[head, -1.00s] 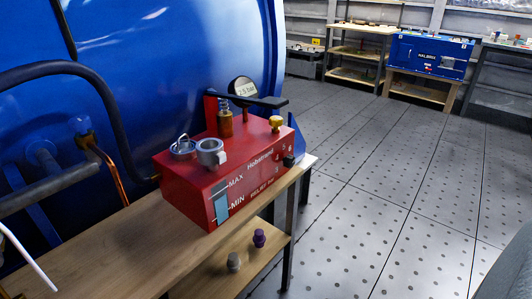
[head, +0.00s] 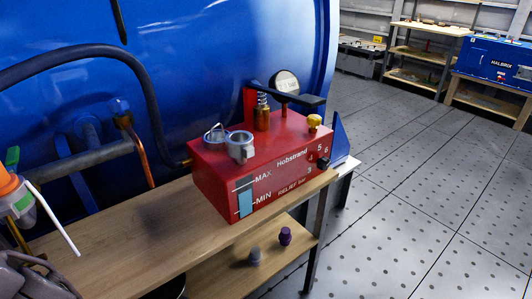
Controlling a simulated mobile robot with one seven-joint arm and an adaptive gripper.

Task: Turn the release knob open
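A red pump unit (head: 265,165) marked Hobstrand stands on the wooden bench in the head view. A small yellow knob (head: 314,122) sits on its top at the right. A black knob (head: 323,163) is on its front face beside a printed number scale labelled RELIEF bar. I cannot tell from the picture which of the two is the release knob, or how far either is turned. A black lever (head: 285,97) lies across the top, above a brass fitting (head: 262,117) with a spring.
The wooden bench (head: 130,235) runs along a large blue tank (head: 210,60). An orange, green and white object (head: 15,195) stands at the left edge. Two small caps, grey (head: 254,255) and purple (head: 285,236), are on the lower shelf. The floor (head: 430,200) at right is clear.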

